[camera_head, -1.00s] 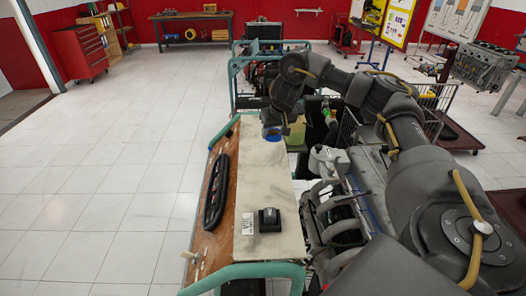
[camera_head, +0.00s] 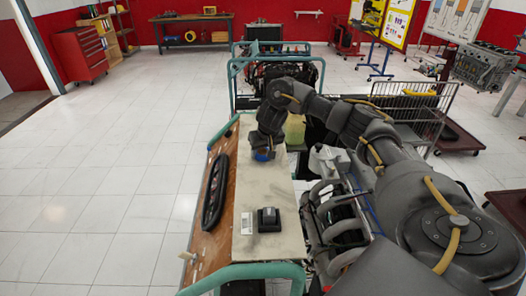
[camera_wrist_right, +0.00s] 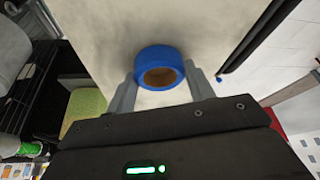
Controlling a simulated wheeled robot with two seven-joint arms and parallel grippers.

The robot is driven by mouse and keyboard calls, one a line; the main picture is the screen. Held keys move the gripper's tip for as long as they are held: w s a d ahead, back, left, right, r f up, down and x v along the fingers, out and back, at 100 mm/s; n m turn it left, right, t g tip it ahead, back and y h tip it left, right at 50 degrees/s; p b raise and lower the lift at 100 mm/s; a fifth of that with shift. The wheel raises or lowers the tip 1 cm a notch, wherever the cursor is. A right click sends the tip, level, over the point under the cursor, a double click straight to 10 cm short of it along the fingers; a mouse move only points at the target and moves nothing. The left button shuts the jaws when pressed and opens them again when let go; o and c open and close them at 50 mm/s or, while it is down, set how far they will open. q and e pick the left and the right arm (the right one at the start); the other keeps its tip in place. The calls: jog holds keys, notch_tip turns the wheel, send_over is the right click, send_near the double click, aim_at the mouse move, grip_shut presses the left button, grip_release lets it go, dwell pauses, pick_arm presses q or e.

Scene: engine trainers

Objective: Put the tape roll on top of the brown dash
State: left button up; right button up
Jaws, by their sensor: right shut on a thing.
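The blue tape roll (camera_head: 262,155) is at my right gripper (camera_head: 264,153), over the far part of the pale top panel (camera_head: 270,190). In the right wrist view the tape roll (camera_wrist_right: 159,68) sits between the two fingers of the right gripper (camera_wrist_right: 160,85), which is shut on it. Whether the roll touches the panel is hard to tell. The brown dash (camera_head: 233,180) is the wooden, sloping board left of the panel, with a black oval instrument frame (camera_head: 214,190) on it. My left gripper is not in view.
A black switch box (camera_head: 268,219) and a white label (camera_head: 246,223) are on the near part of the panel. Green tubing (camera_head: 240,272) borders the trainer's near end. Engine pipes (camera_head: 335,215) stand to the right. The middle of the panel is clear.

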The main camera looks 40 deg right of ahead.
jog(key=shift+a, duration=0.1)
jog(key=shift+f, duration=0.1)
jog(key=o, duration=1)
jog(key=shift+c, duration=0.2)
jog(key=p+v, duration=0.4)
jog(key=v, duration=0.8)
